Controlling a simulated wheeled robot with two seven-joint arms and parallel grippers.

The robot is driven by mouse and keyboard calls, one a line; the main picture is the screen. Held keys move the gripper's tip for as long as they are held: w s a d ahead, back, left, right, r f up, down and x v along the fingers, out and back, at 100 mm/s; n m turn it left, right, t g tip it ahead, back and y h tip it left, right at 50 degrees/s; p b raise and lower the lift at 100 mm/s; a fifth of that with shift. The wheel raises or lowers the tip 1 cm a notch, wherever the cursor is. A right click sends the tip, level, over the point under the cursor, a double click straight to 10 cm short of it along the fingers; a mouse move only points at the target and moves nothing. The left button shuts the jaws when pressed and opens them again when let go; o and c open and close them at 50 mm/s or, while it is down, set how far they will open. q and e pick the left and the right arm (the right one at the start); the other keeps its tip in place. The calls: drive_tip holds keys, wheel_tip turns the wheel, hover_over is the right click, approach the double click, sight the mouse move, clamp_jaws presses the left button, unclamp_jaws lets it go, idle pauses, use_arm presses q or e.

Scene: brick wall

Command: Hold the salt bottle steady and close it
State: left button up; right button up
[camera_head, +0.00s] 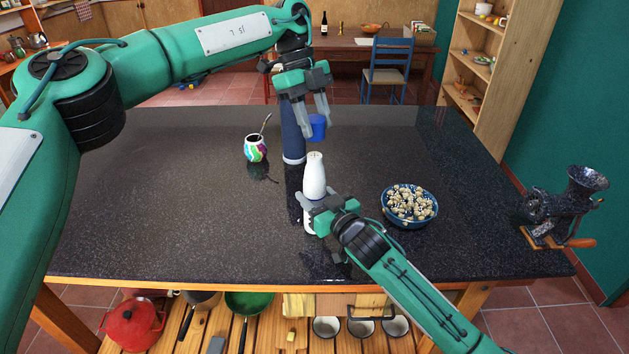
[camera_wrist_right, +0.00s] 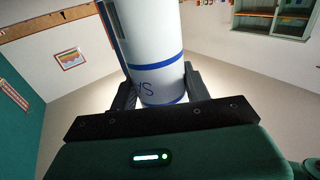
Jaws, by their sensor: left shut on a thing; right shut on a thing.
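The white salt bottle (camera_head: 314,177) stands upright near the middle of the black table, its top uncovered. My right gripper (camera_head: 318,203) is shut around its lower body. In the right wrist view the bottle (camera_wrist_right: 155,45) has blue bands and blue lettering, with a finger on either side. Whether its base touches the table is unclear. My left gripper (camera_head: 316,123) is above and behind the bottle, fingers pointing down. It is shut on a blue cap (camera_head: 318,127), apart from the bottle's top; the fingers partly hide the cap.
A dark blue flask (camera_head: 292,140) stands just behind the salt bottle, close to my left gripper. A colorful mate cup (camera_head: 256,148) with a straw is at left. A blue bowl (camera_head: 387,212) of small pale pieces is at right. A grinder (camera_head: 568,203) is at the right edge. The table's left side is clear.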

sight(317, 157)
use_arm(q)
drive_tip(key=shift+f, duration=2.15)
drive_tip(key=shift+f, duration=0.9)
drive_tip(key=shift+f, duration=0.55)
